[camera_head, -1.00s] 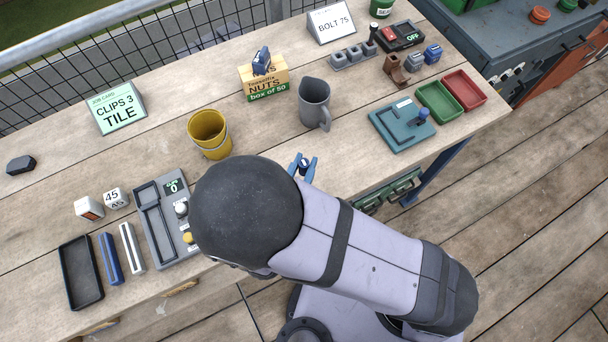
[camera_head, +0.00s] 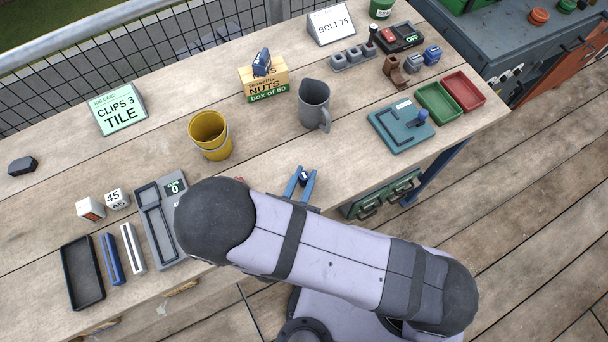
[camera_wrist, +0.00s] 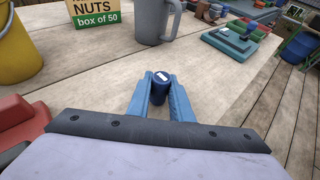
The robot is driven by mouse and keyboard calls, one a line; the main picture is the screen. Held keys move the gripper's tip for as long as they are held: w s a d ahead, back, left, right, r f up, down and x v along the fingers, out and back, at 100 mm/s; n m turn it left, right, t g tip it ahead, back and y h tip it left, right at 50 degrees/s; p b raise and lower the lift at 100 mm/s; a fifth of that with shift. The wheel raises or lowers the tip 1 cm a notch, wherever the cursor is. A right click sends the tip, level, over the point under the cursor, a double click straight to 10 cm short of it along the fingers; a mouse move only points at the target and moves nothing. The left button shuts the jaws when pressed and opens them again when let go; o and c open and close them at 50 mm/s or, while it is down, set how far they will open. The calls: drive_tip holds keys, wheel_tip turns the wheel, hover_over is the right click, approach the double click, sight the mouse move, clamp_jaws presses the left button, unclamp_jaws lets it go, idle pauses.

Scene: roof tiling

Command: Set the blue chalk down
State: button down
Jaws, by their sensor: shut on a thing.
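The blue chalk (camera_wrist: 161,83) is a short dark blue cylinder with a pale patch on its top, seen in the wrist view between my gripper's blue fingers. My gripper (camera_wrist: 160,78) is shut on it. In the head view my gripper (camera_head: 302,177) is over the front part of the wooden bench (camera_head: 262,165), with the chalk (camera_head: 303,178) small and dark between the fingertips. The chalk looks upright and close to the bench top. I cannot tell whether its underside touches the wood.
The grey jug (camera_head: 314,98) stands behind my gripper, and the yellow bucket (camera_head: 209,138) is to the left. The box of nuts (camera_head: 265,84) is farther back. A teal tray (camera_head: 396,130) lies to the right. Bare wood surrounds the fingers.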

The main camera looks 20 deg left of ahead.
sight(303, 182)
drive_tip(key=shift+f, duration=0.15)
drive_tip(key=c, duration=1.6)
unclamp_jaws()
drive_tip(key=shift+s, duration=0.1)
drive_tip(key=shift+b+v, duration=0.85)
drive_tip(key=shift+v, duration=2.9)
